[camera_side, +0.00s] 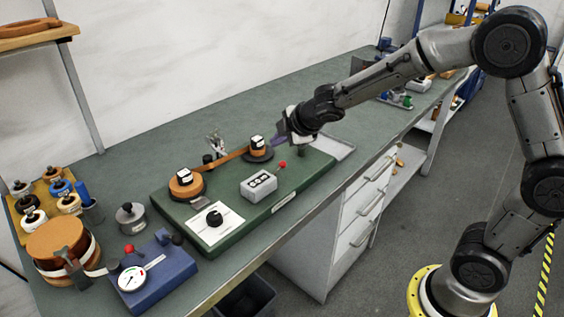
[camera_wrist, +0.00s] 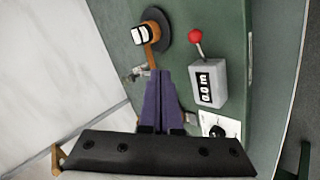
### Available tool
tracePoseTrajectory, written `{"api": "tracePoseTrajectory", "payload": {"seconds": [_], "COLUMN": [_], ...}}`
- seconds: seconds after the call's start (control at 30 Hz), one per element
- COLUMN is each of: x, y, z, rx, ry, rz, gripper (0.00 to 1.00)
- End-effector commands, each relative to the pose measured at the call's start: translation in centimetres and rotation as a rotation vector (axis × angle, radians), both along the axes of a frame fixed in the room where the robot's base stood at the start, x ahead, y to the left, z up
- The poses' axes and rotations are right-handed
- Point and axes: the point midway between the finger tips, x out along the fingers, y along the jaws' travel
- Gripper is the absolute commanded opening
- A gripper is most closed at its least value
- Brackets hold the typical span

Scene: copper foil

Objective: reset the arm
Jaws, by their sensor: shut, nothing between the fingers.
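My gripper (camera_side: 279,141) hangs above the far right part of the green board on the bench, apart from the things on it. In the wrist view my gripper (camera_wrist: 158,75) shows two purple fingers pressed together with nothing between them. Below it, a copper strip (camera_side: 226,159) runs between two reels. The near reel (camera_side: 187,187) has a copper-coloured body. The far reel (camera_side: 258,154) sits on a dark round base, and it also shows at the top of the wrist view (camera_wrist: 153,40). Part of the strip is hidden behind the fingers in the wrist view.
A grey counter box (camera_side: 259,187) with a red-knobbed lever stands on the green board (camera_side: 255,215), beside a white card with a black knob (camera_side: 214,220). A blue gauge unit (camera_side: 160,274), a large copper roll (camera_side: 60,248) and several bottles crowd the near left. The bench's back strip is clear.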

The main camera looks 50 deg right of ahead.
Motion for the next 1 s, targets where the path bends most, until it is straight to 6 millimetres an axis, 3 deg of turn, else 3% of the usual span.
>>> {"api": "tracePoseTrajectory", "payload": {"seconds": [0.47,0.57,0.67,0.77,0.83,0.9,1.0], "x": [0.0,0.1,-0.4,-3.7,-7.7,-12.3,-19.2], "y": [0.0,-0.1,-0.2,-1.0,-1.8,-2.4,-2.5], "z": [0.0,1.4,5.3,10.5,13.2,14.5,13.9], "rx": [0.0,0.001,0.009,0.071,0.152,0.258,0.433], "ry": [-0.001,-0.029,-0.103,-0.185,-0.218,-0.226,-0.188], "rz": [0.001,-0.002,-0.009,-0.094,-0.204,-0.327,-0.504], "gripper": [0.0,0.0,0.0,0.0,0.0,0.0,0.0]}}
